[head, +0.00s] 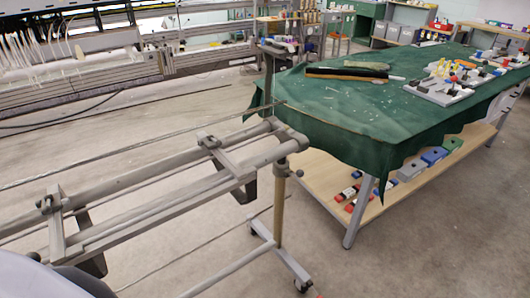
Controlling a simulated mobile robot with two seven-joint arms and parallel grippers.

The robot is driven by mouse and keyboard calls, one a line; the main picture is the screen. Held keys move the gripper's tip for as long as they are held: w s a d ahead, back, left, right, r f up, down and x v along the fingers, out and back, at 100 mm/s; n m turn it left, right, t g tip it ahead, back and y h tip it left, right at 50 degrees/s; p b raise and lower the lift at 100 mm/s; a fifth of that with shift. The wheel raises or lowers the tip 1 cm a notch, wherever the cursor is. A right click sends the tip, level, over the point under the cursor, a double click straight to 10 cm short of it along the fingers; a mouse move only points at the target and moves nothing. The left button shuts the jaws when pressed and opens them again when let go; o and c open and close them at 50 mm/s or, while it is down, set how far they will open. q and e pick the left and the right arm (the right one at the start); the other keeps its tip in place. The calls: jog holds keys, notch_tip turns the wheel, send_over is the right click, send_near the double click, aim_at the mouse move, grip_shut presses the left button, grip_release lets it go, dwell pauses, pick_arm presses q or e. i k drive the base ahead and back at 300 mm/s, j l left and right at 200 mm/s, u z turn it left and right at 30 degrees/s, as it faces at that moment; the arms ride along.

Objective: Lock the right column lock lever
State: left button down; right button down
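A grey metal rack frame (160,205) on a wheeled stand runs from the lower left to the centre. Its right column (279,212) is an upright post below the frame's right end. A dark collar (282,169) sits around the top of this post, and a small lever or knob (298,173) sticks out from it to the right. The lever is too small to tell whether it is locked. Neither of my grippers is in view. Part of my own body shows at the bottom left corner.
A table with a green cloth (330,110) stands close to the right of the column, with a wooden lower shelf (385,190) holding boxes. The stand's base (280,260) has caster wheels. A large machine (80,60) fills the back left. The floor at the bottom right is clear.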

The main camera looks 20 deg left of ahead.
aim_at(300, 173)
jog(key=i+u, duration=0.2)
jog(key=u, duration=0.15)
jog(key=i+u, duration=0.2)
jog(key=u, duration=0.15)
jog(key=i+l+u, duration=0.15)
jog(key=u, duration=0.2)
jog(key=i+l+u, duration=0.55)
jog(key=j, duration=0.1)
